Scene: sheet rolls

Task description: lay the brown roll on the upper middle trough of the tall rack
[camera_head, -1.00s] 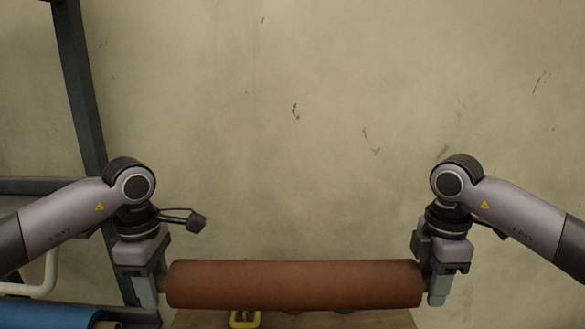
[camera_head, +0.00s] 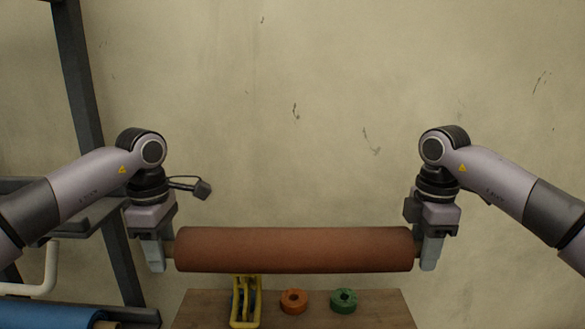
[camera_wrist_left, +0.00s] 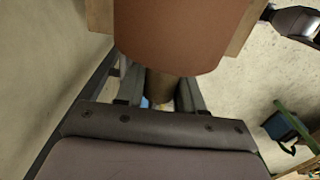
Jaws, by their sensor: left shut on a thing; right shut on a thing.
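The brown roll (camera_head: 295,250) hangs level between my two grippers, in front of the wall and above a wooden surface. My left gripper (camera_head: 157,262) is shut on the roll's left core end, and my right gripper (camera_head: 430,260) is shut on its right end. In the left wrist view the brown roll (camera_wrist_left: 185,30) fills the top, with its core (camera_wrist_left: 160,85) between the fingers of my left gripper (camera_wrist_left: 160,95). A dark grey rack (camera_head: 85,90) stands at the left. Its upper middle trough cannot be made out for certain.
A wooden surface (camera_head: 380,312) below the roll bears a yellow-framed item (camera_head: 245,305), an orange ring (camera_head: 293,301) and a green ring (camera_head: 343,300). A blue roll (camera_head: 45,315) lies at the lower left near a white tube (camera_head: 45,275). The wall behind is bare.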

